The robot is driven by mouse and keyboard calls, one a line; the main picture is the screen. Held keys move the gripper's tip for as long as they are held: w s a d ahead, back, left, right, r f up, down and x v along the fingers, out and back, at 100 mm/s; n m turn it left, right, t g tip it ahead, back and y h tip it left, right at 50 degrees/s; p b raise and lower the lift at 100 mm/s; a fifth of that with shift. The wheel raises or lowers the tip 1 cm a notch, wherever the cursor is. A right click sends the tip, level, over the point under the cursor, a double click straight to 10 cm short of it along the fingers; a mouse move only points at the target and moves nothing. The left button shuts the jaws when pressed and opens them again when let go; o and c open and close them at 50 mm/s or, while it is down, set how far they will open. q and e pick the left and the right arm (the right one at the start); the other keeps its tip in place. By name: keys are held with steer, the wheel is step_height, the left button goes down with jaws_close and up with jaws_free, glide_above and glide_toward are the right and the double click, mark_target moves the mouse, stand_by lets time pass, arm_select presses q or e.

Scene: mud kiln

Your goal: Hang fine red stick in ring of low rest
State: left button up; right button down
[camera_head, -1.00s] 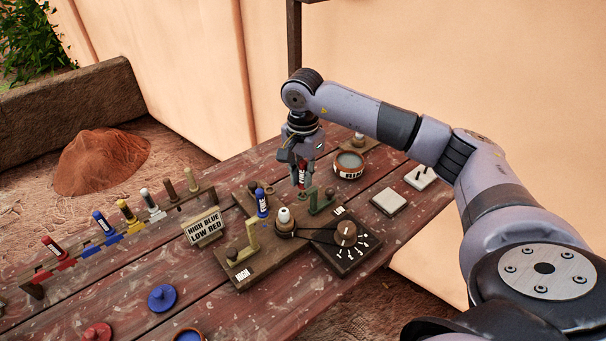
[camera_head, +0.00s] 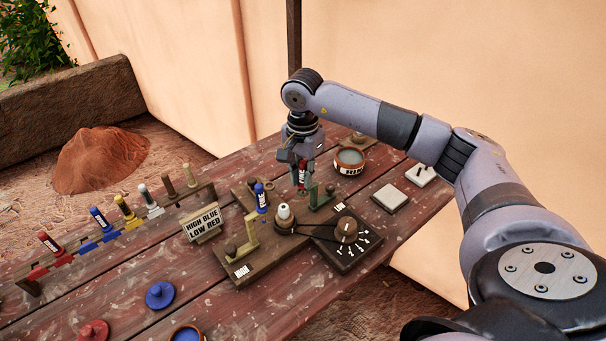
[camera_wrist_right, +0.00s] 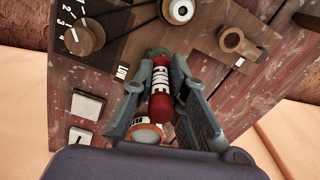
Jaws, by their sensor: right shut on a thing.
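My right gripper (camera_head: 302,168) is shut on the fine red stick (camera_head: 302,177), which has a white label band. The stick is about upright, just beside the green low rest (camera_head: 319,196). In the right wrist view the red stick (camera_wrist_right: 160,104) lies between the two fingers (camera_wrist_right: 160,80), and its far end meets a green part (camera_wrist_right: 158,52), seemingly the rest's ring. I cannot tell whether the stick is inside the ring or only over it. A sign (camera_head: 202,224) reads HIGH BLUE, LOW RED. My left gripper is not in view.
A white-topped spindle (camera_head: 284,212) and numbered dial (camera_head: 346,230) are close by. A labelled bowl (camera_head: 350,162) stands behind right. A rack of coloured sticks (camera_head: 120,222) is left.

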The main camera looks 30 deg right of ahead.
steer(key=shift+f, duration=0.15)
steer(key=shift+f+b, duration=0.25)
steer(key=shift+b, duration=0.2)
steer(key=shift+f, duration=0.25)
stand_by(0.3)
steer(key=shift+f+b, duration=0.15)
steer(key=shift+b, duration=0.25)
steer(key=c, duration=1.5)
jaws_free()
steer(key=shift+o, duration=0.3)
